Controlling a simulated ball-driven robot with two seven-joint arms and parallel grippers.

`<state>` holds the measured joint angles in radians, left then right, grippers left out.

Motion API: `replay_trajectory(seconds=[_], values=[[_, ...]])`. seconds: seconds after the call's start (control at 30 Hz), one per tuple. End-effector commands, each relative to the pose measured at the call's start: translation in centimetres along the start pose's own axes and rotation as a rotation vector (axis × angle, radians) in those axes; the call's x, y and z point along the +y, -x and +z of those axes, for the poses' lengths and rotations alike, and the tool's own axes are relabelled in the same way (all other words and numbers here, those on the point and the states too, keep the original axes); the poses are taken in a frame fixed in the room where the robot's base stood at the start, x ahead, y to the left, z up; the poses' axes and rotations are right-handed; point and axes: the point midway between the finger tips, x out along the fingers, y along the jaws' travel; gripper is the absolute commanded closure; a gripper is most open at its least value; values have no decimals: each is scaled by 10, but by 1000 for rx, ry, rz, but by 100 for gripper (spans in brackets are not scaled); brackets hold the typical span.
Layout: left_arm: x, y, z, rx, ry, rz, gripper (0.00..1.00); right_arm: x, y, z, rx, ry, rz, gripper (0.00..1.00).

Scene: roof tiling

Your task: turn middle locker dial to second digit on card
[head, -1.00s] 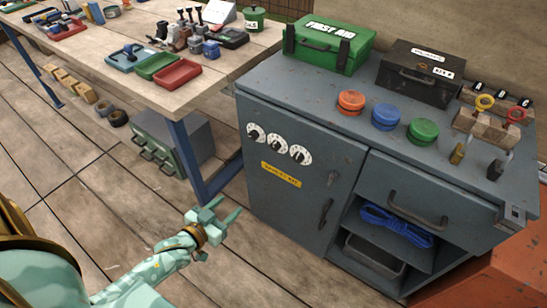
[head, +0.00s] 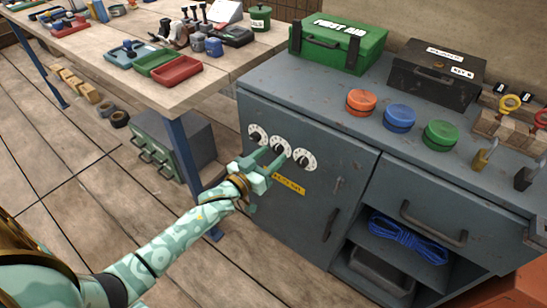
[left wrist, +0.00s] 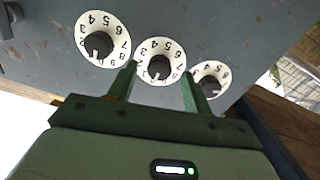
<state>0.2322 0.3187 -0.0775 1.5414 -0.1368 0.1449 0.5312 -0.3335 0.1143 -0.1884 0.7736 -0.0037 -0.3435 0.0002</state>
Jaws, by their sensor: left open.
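The grey locker (head: 310,215) carries a slanting row of three white numbered dials with black knobs. In the head view the middle dial (head: 281,147) lies between the upper left dial (head: 257,134) and the lower right dial (head: 305,160). My left gripper (head: 271,160) is open just in front of the middle dial. In the left wrist view its fingers straddle the lower part of the middle dial (left wrist: 160,54), with nothing between them. I cannot tell whether they touch the knob. No card with readable digits shows. My right gripper is out of view.
A yellow label (head: 289,184) sits below the dials, and a door handle (head: 325,215) is to their right. A green first aid box (head: 338,45), a dark case (head: 436,73) and several coloured tins stand on top. A wooden workbench (head: 180,92) adjoins at left.

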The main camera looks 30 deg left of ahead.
Motion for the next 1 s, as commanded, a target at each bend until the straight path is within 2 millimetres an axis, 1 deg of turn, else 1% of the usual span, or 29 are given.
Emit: replay_trajectory(seconds=[0.03,0.13,0.37,0.4,0.47,0.5,0.53,0.57,0.83,1.0], values=[[0,-4,2,-1,0,0,50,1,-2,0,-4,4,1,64],[0,-9,0,0,0,0,50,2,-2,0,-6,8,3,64],[0,-10,-1,0,0,0,50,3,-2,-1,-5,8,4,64],[0,-10,-1,0,0,0,53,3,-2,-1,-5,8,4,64],[0,-10,-1,0,0,0,69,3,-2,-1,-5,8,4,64],[0,-10,-1,0,0,0,81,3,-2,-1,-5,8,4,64],[0,-10,-1,0,0,0,89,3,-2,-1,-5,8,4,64],[0,-10,-1,0,0,0,95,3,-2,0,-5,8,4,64],[0,-10,-2,2,18,0,95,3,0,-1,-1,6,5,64],[0,-9,-4,4,82,-1,95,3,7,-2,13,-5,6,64]])
